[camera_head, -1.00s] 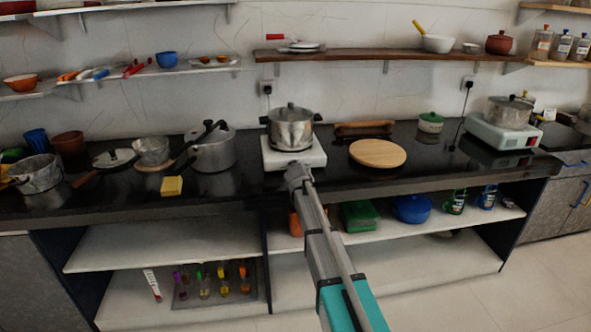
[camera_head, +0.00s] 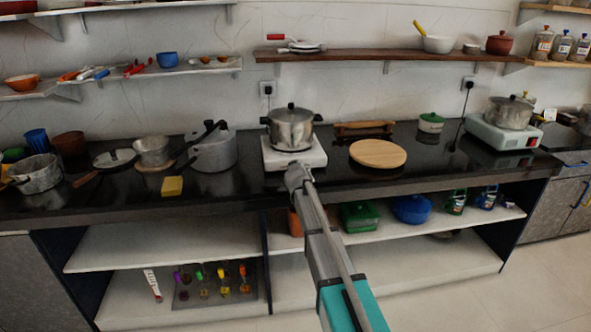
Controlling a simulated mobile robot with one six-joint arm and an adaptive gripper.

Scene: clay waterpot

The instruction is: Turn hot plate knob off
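A white hot plate (camera_head: 313,153) sits on the dark counter in the middle of the view. A lidded steel pot (camera_head: 291,131) stands on it. My arm reaches up from the bottom, and my gripper (camera_head: 295,172) is at the front edge of this hot plate. The gripper hides part of the plate's front face, and I cannot see a knob there. The fingers are too small to tell open from shut, or whether they touch the plate. A second, pale hot plate (camera_head: 487,133) with a red mark on its front stands at the right under another pot (camera_head: 508,113).
A round wooden board (camera_head: 377,153) lies right of the middle hot plate. A pressure cooker (camera_head: 213,150) and a yellow block (camera_head: 172,186) are to its left. The counter's front edge (camera_head: 400,187) runs below my gripper, above open shelves. Wall shelves (camera_head: 390,55) hang behind.

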